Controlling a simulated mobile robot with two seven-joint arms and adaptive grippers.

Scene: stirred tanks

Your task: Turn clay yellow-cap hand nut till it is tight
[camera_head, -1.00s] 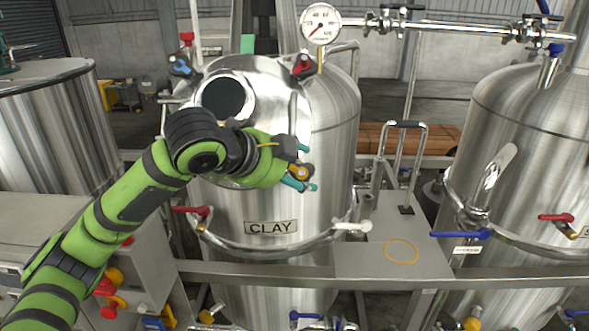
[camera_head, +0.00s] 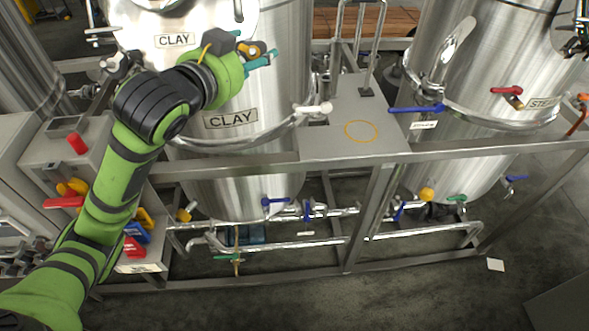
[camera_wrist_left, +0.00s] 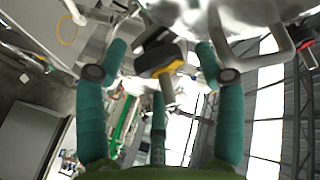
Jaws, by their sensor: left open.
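The clay yellow-cap hand nut (camera_head: 250,48) is a dark knob with a yellow cap, at the right side of the round lid on the steel clay tank (camera_head: 285,85). In the left wrist view the nut (camera_wrist_left: 162,62) shows between the teal fingers, with clear gaps on both sides. My left gripper (camera_head: 263,60) is open, its fingers pointing right beside the nut. The left gripper (camera_wrist_left: 160,75) also shows in its wrist view, fingers wide apart and holding nothing. My left wrist hides part of the lid. My right gripper is not in view.
CLAY labels (camera_head: 230,118) mark the tank and lid. A white-handled valve (camera_head: 314,109) and a grey platform with a yellow ring (camera_head: 361,131) are right of the tank. A steel rail (camera_head: 240,167) crosses in front. Another tank (camera_head: 455,75) stands at right.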

